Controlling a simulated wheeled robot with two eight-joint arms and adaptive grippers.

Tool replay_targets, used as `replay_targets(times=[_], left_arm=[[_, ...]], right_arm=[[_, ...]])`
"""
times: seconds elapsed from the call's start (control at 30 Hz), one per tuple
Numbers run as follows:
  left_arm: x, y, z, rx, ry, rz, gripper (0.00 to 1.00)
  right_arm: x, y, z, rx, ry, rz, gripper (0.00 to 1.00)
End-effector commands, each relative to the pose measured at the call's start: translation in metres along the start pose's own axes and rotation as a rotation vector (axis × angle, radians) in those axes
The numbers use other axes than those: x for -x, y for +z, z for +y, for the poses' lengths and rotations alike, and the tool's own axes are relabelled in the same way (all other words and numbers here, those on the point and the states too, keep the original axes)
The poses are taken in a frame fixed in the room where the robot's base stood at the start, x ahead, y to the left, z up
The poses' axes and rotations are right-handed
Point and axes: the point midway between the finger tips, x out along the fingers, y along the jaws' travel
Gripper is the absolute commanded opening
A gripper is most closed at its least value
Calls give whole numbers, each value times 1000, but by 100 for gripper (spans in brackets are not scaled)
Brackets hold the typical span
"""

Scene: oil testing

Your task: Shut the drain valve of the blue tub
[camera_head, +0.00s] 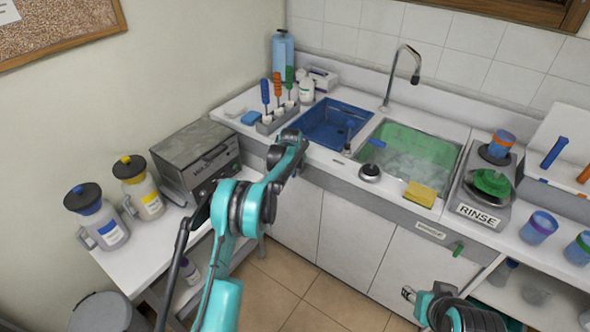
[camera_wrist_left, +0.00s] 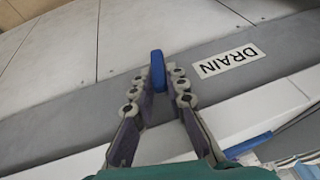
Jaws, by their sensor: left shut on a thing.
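The blue tub (camera_head: 318,137) is sunk in the counter at the back, to the left of a green tub (camera_head: 420,145). In the left wrist view a blue valve handle (camera_wrist_left: 157,70) stands out from the grey front strip, beside a DRAIN label (camera_wrist_left: 228,61). My left gripper (camera_wrist_left: 156,78) is shut on this handle, with a finger on each side. In the head view my left wrist is at the counter front below the blue tub and hides the handle and fingers. My right gripper (camera_head: 408,293) shows small at the bottom; its finger state is unclear.
A green valve handle (camera_head: 458,248) is on the cabinet front to the right. A yellow sponge (camera_head: 420,194) lies at the green tub's front edge. A grey boxy device (camera_head: 196,158) and two jugs stand on the left bench. The floor (camera_head: 325,285) between is clear.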

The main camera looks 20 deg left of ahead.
Motion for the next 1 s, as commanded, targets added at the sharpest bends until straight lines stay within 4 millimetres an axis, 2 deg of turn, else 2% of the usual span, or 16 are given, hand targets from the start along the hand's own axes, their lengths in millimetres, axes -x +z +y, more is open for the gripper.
replay_targets(times=[0.37, 1.0], left_arm=[[-4, 0, 11, -138, -324, 3, 0], [-13, 4, 22, -368, -883, 2, 0]], right_arm=[[-12, 8, 0, 0, 0, 0, 40], [-48, 34, 0, 0, 0, 0, 40]])
